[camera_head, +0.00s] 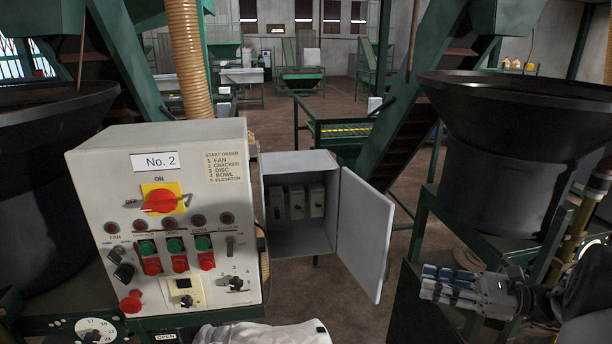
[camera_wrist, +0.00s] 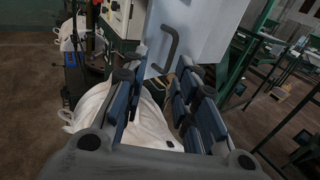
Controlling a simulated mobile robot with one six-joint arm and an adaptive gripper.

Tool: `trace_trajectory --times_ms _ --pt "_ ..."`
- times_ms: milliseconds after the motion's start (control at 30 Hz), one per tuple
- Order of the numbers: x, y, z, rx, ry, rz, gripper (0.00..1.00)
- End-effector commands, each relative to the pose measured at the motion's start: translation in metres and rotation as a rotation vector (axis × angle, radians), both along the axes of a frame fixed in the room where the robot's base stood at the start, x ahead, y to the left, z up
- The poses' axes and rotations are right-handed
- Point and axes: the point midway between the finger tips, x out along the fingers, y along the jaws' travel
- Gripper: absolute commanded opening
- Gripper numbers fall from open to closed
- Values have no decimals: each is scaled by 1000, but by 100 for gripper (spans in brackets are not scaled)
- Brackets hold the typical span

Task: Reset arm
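My gripper (camera_head: 428,283) is at the lower right in the head view, its blue-padded fingers pointing left. In the wrist view my gripper (camera_wrist: 160,92) shows its two fingers spread apart with nothing held between them. A white bag (camera_wrist: 150,125) lies beyond and below the fingers, apart from them as far as I can tell. The top of a white bag (camera_head: 262,334) also shows at the bottom edge of the head view.
The No. 2 control panel (camera_head: 180,215) stands at left. Beside it is an open grey electrical box (camera_head: 300,235) with its door (camera_head: 362,235) swung right. A black hopper (camera_head: 520,150) on a green frame stands at right. A black hooked handle (camera_wrist: 168,50) shows in the wrist view.

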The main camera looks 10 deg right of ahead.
Motion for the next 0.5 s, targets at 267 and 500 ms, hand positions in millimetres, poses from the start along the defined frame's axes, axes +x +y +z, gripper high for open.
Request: trace_trajectory --times_ms 267,500 --pt "-26 110 10 -385 -53 271 27" --pt "-96 191 -2 -831 -220 583 27"
